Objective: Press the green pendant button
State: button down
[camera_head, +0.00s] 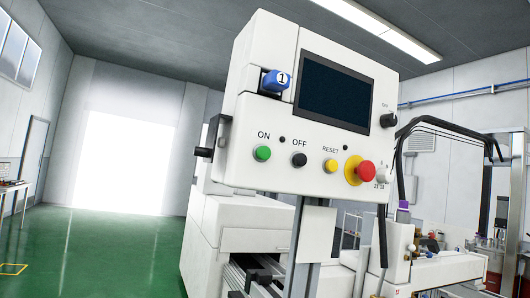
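The green button (262,153) sits on the lower left of the white control pendant (222,140), under the label "ON". To its right on the same face are a black button (299,159) labelled "OFF", a yellow button (330,166) labelled "RESET", and a red mushroom button (366,172) on a yellow ring. A dark screen (334,91) is above them, and a blue knob marked "1" (276,81) is to its left. The pendant looks tilted in the picture. My gripper does not show in this view.
A white machine (240,232) stands behind and below the pendant, with a grey post (307,240) under it. A black curved hose (440,125) hangs at right. Green floor (105,250) is open at left. A table (12,187) stands at the far left edge.

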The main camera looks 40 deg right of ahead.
aim_at(263, 152)
jog(key=u, duration=1.8)
jog(key=k, duration=1.3)
jog(key=z, duration=1.65)
jog(key=i, duration=0.5)
